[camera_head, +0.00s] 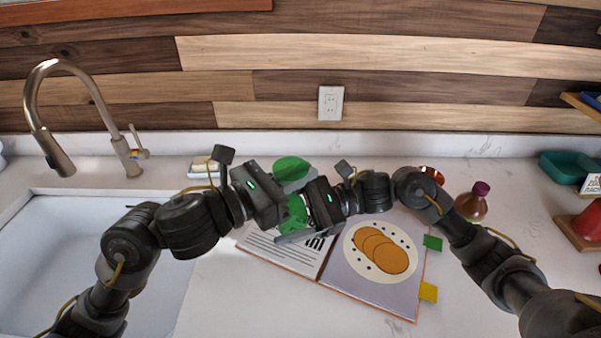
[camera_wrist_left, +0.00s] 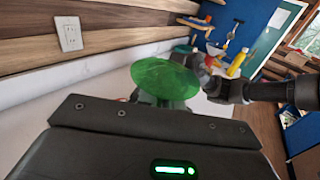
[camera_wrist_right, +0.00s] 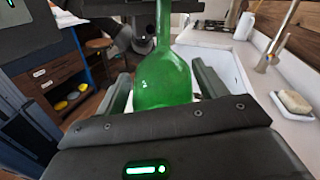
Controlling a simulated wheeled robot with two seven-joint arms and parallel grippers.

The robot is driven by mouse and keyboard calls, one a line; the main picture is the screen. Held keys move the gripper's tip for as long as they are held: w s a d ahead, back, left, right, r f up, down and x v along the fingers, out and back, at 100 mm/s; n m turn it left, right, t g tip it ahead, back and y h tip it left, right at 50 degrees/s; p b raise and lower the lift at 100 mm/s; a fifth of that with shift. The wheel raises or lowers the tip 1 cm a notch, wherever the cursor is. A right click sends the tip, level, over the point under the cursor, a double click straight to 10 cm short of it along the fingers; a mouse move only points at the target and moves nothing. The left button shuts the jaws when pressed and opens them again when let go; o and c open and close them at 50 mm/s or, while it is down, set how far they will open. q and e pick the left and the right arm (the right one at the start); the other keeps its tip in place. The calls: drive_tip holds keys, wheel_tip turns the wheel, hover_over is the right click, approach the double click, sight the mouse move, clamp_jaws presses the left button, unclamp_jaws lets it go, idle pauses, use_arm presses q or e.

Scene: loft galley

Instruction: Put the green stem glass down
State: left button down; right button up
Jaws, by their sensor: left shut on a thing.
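The green stem glass shows as a flat green disc (camera_head: 290,169) with more green below it between my two grippers in the head view. The left wrist view shows its disc (camera_wrist_left: 165,77) above a narrower part. In the right wrist view its rounded green body (camera_wrist_right: 162,80) narrows upward. My left gripper (camera_head: 281,207) is shut on the glass; its fingertips are mostly hidden. My right gripper (camera_head: 298,218) faces it from the right; in the right wrist view its fingers stand apart on either side of the glass, with a gap at the left finger.
An open book (camera_head: 335,277) lies on the white counter (camera_head: 230,300) below the grippers. A sink (camera_head: 60,235) with a faucet (camera_head: 125,155) is at left, a soap dish (camera_head: 203,167) behind. A dark-capped bottle (camera_head: 472,205) and teal container (camera_head: 562,167) stand at right.

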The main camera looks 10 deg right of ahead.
drive_tip(key=shift+o, duration=0.7)
